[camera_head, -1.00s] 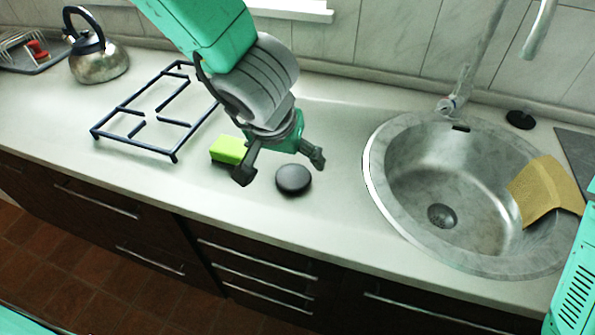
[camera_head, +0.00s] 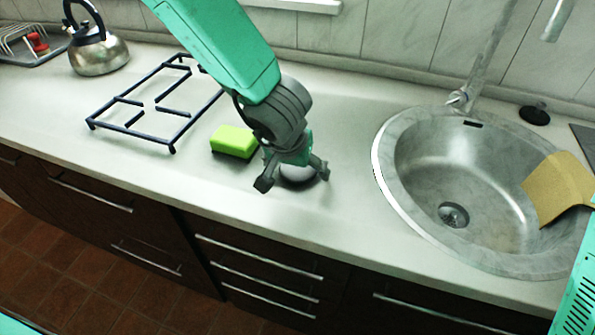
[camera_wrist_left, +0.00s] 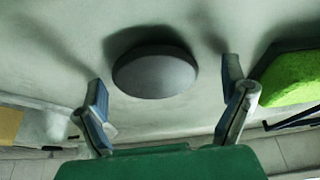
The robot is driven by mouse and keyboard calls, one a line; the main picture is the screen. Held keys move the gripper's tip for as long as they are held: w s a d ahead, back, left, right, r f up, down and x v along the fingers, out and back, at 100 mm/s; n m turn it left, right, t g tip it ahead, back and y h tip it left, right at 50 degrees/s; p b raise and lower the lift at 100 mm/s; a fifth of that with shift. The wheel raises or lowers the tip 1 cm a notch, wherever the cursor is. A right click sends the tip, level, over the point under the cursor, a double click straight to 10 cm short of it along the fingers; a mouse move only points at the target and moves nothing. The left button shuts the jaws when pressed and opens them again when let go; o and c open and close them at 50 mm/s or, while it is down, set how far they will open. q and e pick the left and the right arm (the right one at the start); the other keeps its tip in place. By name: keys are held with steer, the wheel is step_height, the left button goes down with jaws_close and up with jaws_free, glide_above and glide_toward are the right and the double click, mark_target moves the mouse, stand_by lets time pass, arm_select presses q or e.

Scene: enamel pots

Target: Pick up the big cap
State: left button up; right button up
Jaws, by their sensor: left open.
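The big cap (camera_head: 299,175) is a dark, round, low disc lying on the pale counter, left of the sink. In the head view my left gripper (camera_head: 295,179) is over it with its fingers spread on either side, hiding part of it. In the left wrist view the cap (camera_wrist_left: 155,72) shows whole as a grey-black disc. There the open fingers of my left gripper (camera_wrist_left: 165,88) stand apart, one to each side and nearer the camera, with nothing between them in grip. My right gripper is not in view.
A green sponge (camera_head: 234,141) lies close to the left of the cap. A dark pan grate (camera_head: 150,105) and a kettle (camera_head: 98,55) are farther left. The sink (camera_head: 405,200) is on the right, with a small black disc (camera_head: 535,115) behind it. Counter in front is clear.

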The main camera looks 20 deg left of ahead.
arm_select(q)
steer(key=shift+s+r, duration=0.1)
steer(key=shift+r, duration=0.05)
steer(key=c, duration=0.4)
steer(key=shift+d, duration=0.1)
steer(key=c, duration=0.7)
steer(key=shift+d, duration=0.25)
steer(key=c, duration=0.3)
steer(key=shift+r, duration=0.1)
